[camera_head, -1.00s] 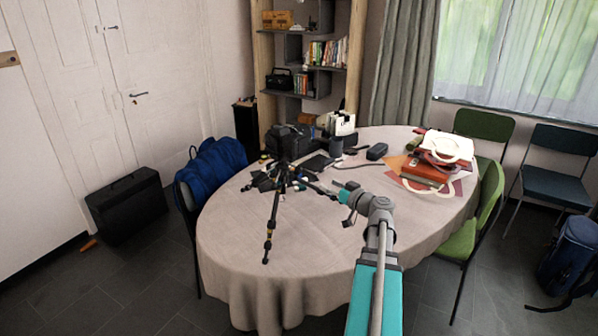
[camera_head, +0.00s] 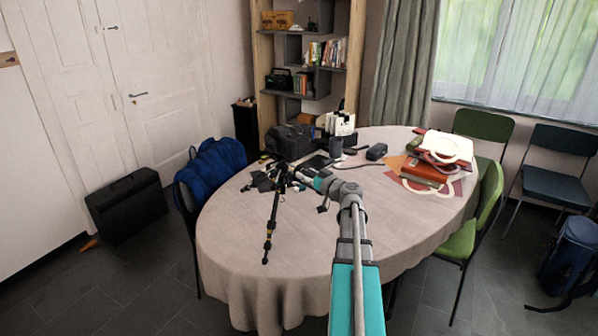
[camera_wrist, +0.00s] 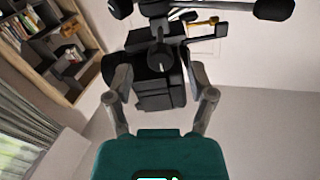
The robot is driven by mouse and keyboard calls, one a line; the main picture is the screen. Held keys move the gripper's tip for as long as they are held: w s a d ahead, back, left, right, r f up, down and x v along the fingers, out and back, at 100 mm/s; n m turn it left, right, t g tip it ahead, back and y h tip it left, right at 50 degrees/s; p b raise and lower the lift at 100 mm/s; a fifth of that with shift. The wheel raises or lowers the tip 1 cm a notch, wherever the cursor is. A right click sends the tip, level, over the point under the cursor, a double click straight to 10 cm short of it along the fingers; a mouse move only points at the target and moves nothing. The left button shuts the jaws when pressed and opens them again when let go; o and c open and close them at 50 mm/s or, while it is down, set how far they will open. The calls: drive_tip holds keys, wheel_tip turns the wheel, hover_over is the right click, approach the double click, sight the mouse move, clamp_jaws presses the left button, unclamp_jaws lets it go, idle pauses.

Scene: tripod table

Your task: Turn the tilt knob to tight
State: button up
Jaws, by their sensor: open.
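A black tripod (camera_head: 271,225) stands on the round table, and its upper part is partly hidden behind my arm. In the wrist view its dark head (camera_wrist: 155,95) fills the space between and beyond my fingers. A round black knob (camera_wrist: 160,57) on the head faces the wrist camera; I cannot tell for sure that it is the tilt knob, and no marking is readable. My gripper (camera_wrist: 158,68) is open, with one grey finger on each side of the knob. Contact is not clear. In the head view my gripper (camera_head: 297,174) is at the tripod's top.
The table (camera_head: 330,240) has a pale cloth. A black bag (camera_head: 290,142) stands behind the tripod, and small dark items lie around it. A red and white pile (camera_head: 432,165) is at the right.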

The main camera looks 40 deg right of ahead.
sight(301, 171)
drive_tip(key=shift+w+a, duration=0.15)
drive_tip(key=shift+w, duration=1.55)
clamp_jaws()
